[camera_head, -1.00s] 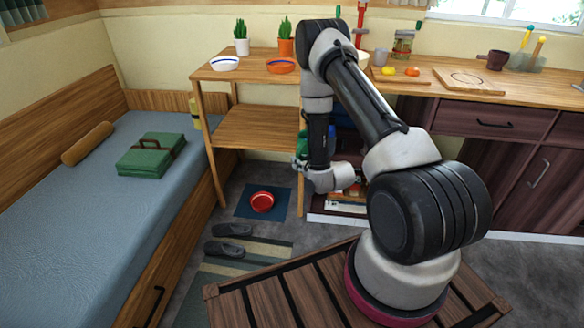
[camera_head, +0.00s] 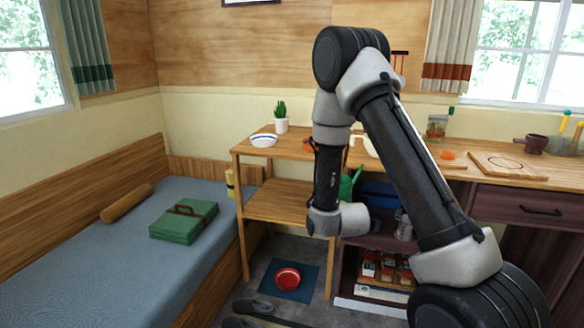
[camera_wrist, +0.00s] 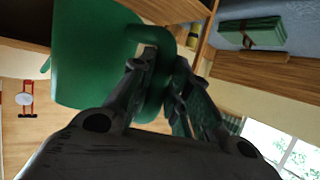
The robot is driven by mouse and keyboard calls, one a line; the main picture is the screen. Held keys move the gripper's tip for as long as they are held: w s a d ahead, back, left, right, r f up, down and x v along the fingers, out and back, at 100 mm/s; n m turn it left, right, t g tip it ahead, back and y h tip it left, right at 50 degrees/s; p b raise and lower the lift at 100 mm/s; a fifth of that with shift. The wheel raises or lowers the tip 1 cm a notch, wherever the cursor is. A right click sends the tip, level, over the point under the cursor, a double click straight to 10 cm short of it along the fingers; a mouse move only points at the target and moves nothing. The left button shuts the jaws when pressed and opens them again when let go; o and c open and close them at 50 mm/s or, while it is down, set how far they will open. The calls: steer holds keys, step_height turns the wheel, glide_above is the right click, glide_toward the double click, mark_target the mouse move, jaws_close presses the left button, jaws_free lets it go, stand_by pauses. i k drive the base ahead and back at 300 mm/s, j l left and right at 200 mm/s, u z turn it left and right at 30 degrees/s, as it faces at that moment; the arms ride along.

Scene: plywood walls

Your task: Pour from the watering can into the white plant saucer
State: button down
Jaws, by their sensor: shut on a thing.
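The green watering can (camera_wrist: 90,60) fills the upper left of the wrist view. My gripper (camera_wrist: 160,72) is shut on its green handle. In the head view, only part of the can (camera_head: 347,186) shows, just right of my forearm, in front of the shelf unit's right side. My gripper is hidden there behind my arm. The white plant saucer (camera_head: 263,141), with a blue band inside, sits on the wooden stand's top (camera_head: 290,150), left of my arm and apart from the can. The can's spout and contents are not clear.
A potted cactus (camera_head: 281,122) stands behind the saucer. An orange dish (camera_head: 308,145) is partly hidden by my arm. A white handled vessel (camera_head: 366,145) is right of it. The stand's lower shelf (camera_head: 275,205) looks empty. A red bowl (camera_head: 288,278) lies on a blue floor mat.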

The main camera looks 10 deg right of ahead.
mark_target(262, 140)
steer(key=z, duration=0.9)
steer(key=i+j+z, duration=0.15)
steer(key=j, duration=0.7)
steer(key=j+z, duration=0.15)
steer(key=j, duration=0.65)
